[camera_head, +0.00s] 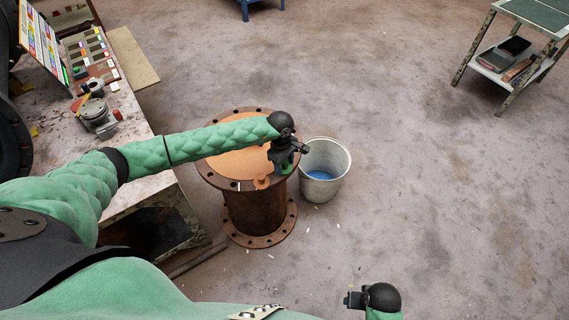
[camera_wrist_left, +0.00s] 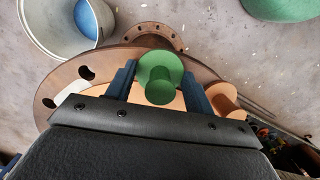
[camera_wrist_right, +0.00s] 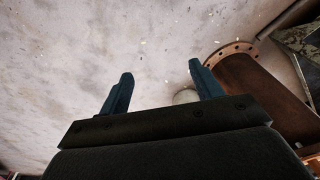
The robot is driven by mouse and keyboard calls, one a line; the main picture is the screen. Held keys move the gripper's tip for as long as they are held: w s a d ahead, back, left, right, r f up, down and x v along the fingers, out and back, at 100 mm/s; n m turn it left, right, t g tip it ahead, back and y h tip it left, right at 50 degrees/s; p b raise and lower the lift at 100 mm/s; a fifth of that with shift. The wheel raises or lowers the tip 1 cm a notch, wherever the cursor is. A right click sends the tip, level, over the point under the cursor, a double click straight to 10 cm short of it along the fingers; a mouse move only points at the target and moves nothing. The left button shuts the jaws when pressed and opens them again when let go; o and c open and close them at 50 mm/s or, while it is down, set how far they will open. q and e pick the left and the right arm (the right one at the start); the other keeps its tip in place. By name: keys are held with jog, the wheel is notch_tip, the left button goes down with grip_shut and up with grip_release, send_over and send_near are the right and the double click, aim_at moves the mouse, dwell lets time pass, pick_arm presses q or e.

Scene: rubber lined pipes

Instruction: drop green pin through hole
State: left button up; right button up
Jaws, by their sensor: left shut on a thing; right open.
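The green pin (camera_wrist_left: 160,75) has a round flat head and a narrower stem. My left gripper (camera_wrist_left: 160,84) is shut on it, and the pin sits between the two blue-grey fingers. In the head view my left gripper (camera_head: 284,160) is over the front right part of the rusty flanged pipe (camera_head: 255,208), with a bit of green showing below it. The pipe's top flange (camera_wrist_left: 62,97) has a ring of bolt holes. Whether the pin is over or in a hole I cannot tell. My right gripper (camera_wrist_right: 160,92) is open and empty, to the right of the pipe.
An orange peg (camera_head: 262,183) stands on the flange, also in the left wrist view (camera_wrist_left: 225,98). A metal bucket (camera_head: 337,160) with a blue bottom stands right of the pipe. A cluttered workbench (camera_head: 135,160) is at left. Floor at right is clear up to a cart (camera_head: 500,75).

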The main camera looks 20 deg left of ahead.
pick_arm(q)
jog(key=shift+f, duration=0.2)
pick_arm(e)
jog(key=shift+f, duration=0.15)
pick_arm(q)
jog(key=o, duration=1.1)
jog(key=shift+o, duration=0.2)
jog(key=shift+r+b, duration=0.4)
jog(key=r, duration=0.2)
jog(key=r+b, duration=0.1)
jog(key=r, duration=0.2)
jog(key=shift+w+a+r+b, duration=0.15)
jog(key=shift+a+r+b, duration=0.15)
jog(key=shift+r, duration=0.75)
pick_arm(e)
notch_tip(320, 180, up, 13)
jog(key=s, duration=0.1)
jog(key=shift+s, duration=0.4)
jog(key=shift+d, duration=0.1)
